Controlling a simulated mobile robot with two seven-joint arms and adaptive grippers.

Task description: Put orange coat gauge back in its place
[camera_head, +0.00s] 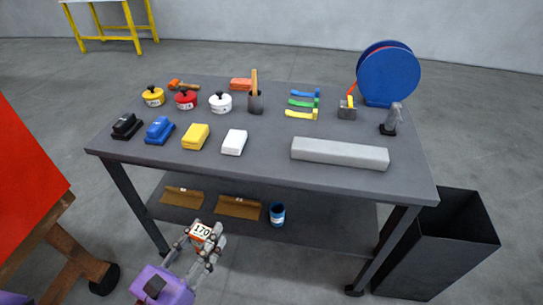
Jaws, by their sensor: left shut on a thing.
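The orange coat gauge (201,232) is a small orange device with a white face reading 170. It shows at the lower left, in front of the table (265,164). My left gripper (202,238) is shut on the gauge, with its fingers on either side of it. The gauge is apart from the tabletop, and it appears in front of the lower shelf in the picture. My right gripper is not in view.
A black bin (455,235) stands right. A red panel (30,180) stands left.

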